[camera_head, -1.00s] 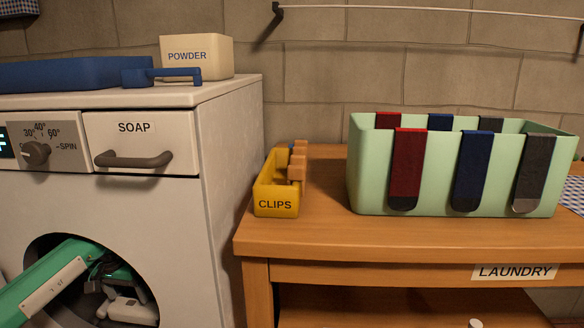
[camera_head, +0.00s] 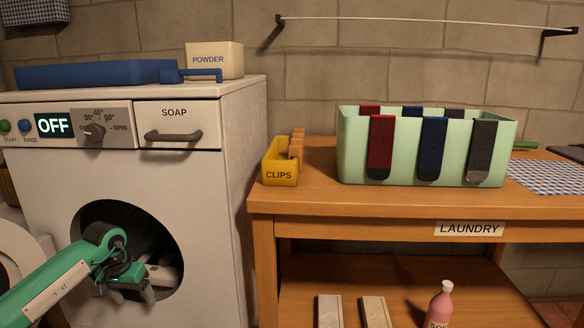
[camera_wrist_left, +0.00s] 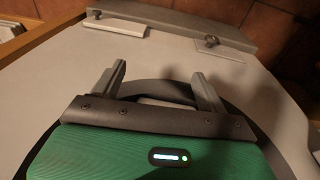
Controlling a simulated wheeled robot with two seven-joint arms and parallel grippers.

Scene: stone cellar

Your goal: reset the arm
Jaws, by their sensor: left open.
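My left arm, green, comes in from the lower left in the head view. Its gripper (camera_head: 142,288) is in front of the round dark opening (camera_head: 95,215) of the white washing machine (camera_head: 205,190). In the left wrist view the two grey fingers (camera_wrist_left: 160,80) stand wide apart with nothing between them. A pale surface with a dark curved edge lies beyond them. How deep the fingertips are relative to the opening I cannot tell. My right gripper is not in view.
The machine display (camera_head: 54,125) reads OFF. A blue tray (camera_head: 95,74) and powder box (camera_head: 214,58) sit on top. On the wooden table (camera_head: 310,203) stand a yellow clips box (camera_head: 280,174) and a green bin (camera_head: 353,160). A pink bottle (camera_head: 440,306) stands below.

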